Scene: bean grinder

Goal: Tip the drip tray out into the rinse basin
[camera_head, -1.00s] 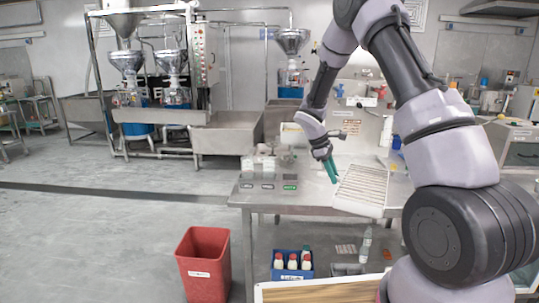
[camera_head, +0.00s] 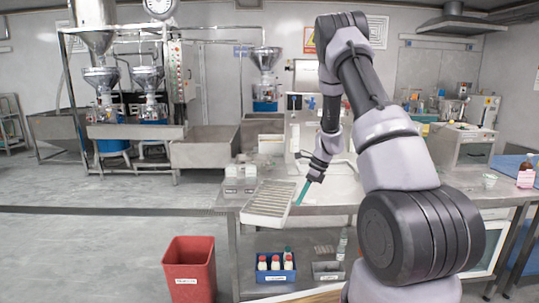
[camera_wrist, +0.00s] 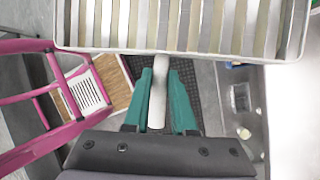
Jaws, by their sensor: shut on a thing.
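The drip tray (camera_head: 268,204) is a pale rectangular tray with a slatted top. In the head view it is at the bench's front left corner, slatted face showing. My gripper (camera_head: 302,193) is at its right side, with green fingers. In the wrist view the tray (camera_wrist: 180,48) spans the top, and my gripper (camera_wrist: 160,98) is shut on its pale handle (camera_wrist: 158,90). I cannot tell whether the tray touches the bench or what it contains. A steel basin (camera_head: 205,153) stands behind on the left; I cannot tell if it is the rinse basin.
The steel bench (camera_head: 330,207) lies below my arm. Small white containers (camera_head: 240,178) stand behind the tray. A red bin (camera_head: 190,270) is on the floor at the left front. A blue crate (camera_head: 275,268) with bottles is under the bench. The floor at left is open.

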